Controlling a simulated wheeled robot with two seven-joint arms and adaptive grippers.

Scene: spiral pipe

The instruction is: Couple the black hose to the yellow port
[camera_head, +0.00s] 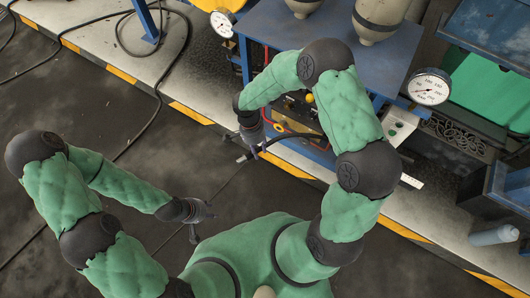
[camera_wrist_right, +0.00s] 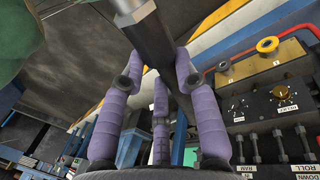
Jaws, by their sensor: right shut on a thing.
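The control panel (camera_wrist_right: 285,95) has knobs, switches and a red pipe (camera_wrist_right: 240,58). A blue bench (camera_head: 275,30) carries tanks; a gauge (camera_head: 429,87) stands to its right. A yellow-black floor edge (camera_head: 190,113) runs in front. The dark floor at left is mostly open.

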